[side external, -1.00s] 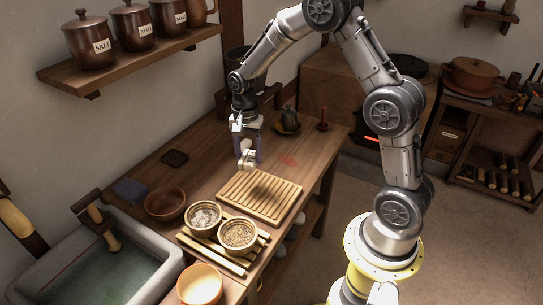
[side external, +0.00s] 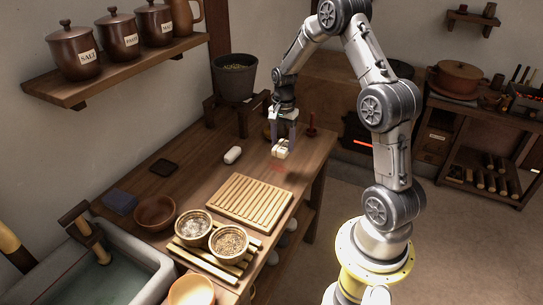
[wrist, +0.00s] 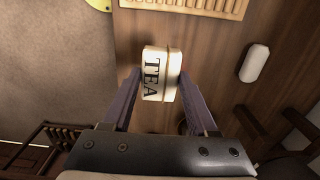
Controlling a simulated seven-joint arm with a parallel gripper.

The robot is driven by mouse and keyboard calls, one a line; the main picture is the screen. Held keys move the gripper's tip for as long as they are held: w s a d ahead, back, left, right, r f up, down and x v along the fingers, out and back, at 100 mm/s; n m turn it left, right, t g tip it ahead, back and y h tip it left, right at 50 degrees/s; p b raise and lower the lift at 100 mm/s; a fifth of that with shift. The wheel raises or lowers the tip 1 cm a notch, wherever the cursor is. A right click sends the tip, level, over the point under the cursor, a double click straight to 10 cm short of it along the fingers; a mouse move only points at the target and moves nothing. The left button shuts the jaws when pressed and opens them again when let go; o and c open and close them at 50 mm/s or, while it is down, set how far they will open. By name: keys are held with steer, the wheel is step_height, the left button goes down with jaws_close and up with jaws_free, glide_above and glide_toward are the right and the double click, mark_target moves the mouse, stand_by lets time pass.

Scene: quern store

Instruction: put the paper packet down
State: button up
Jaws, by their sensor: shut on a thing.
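The paper packet is a cream block (side external: 281,154) held low at the far right part of the wooden table (side external: 205,178). In the wrist view the packet (wrist: 169,75) shows the word TEA on its side. My gripper (side external: 284,143) is shut on it, a finger on either side. The packet hangs below the fingers near a red patch (side external: 277,168) on the table. I cannot tell whether its underside touches the wood.
A slatted wooden board (side external: 250,201) lies nearer the camera. A white rounded object (side external: 232,155) lies left of the packet. A red-brown upright peg (side external: 311,126) and a dark pot (side external: 236,78) on a stand are behind. Bare wood lies between packet and board.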

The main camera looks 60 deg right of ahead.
steer(key=w+d+f, duration=0.1)
steer(key=w+f, duration=0.1)
steer(key=w+d+f, duration=0.3)
steer(key=w+f, duration=0.1)
steer(key=f, duration=0.1)
steer(key=shift+d, duration=0.15)
steer(key=shift+w+f, duration=0.1)
steer(key=shift+f, duration=1.45)
steer(key=shift+f, duration=0.1)
steer(key=o, duration=1.3)
steer(key=shift+o, duration=0.2)
